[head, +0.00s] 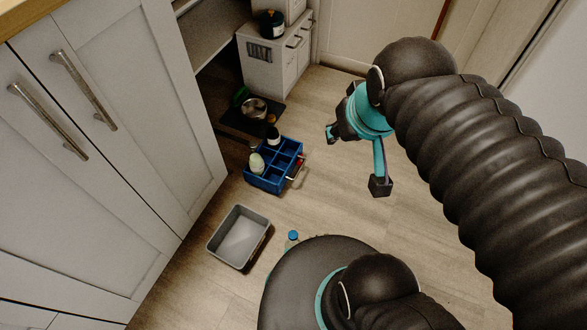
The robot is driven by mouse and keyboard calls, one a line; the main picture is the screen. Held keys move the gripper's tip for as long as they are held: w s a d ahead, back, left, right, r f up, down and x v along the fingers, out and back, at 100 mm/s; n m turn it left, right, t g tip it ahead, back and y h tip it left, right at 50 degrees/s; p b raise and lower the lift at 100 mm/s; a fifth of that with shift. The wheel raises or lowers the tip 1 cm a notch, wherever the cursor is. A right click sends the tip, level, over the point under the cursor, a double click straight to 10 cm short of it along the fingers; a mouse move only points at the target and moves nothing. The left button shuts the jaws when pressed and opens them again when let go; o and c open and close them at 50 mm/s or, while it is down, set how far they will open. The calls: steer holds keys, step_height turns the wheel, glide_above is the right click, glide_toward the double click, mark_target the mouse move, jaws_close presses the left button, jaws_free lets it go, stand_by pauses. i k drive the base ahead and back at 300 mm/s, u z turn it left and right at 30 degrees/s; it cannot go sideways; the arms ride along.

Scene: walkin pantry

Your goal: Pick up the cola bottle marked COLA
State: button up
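My gripper (356,160) hangs above the floor right of the blue crate, its two dark fingertips spread wide, open and empty. The word COLA cannot be read on anything in view. A dark bottle (273,137) stands in a back compartment of the blue divided crate (268,184); it may be the cola bottle, but I cannot tell. A blue-capped bottle (292,238) stands on the floor, mostly hidden behind my base. My gripper touches neither bottle.
A pale rounded item (256,163) also sits in the crate. An empty grey tub (210,247) lies in front of it. A metal pot (254,108) rests on a dark mat behind. Cabinets (85,130) line the left. Floor (345,205) around my gripper is clear.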

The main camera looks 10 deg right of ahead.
mark_target(273, 135)
steer(key=z, duration=0.05)
steer(key=k, duration=0.5)
steer(key=z, duration=2.9)
steer(key=k, duration=1.4)
steer(key=u, duration=1.85)
steer(key=i, duration=0.5)
steer(key=z, duration=0.05)
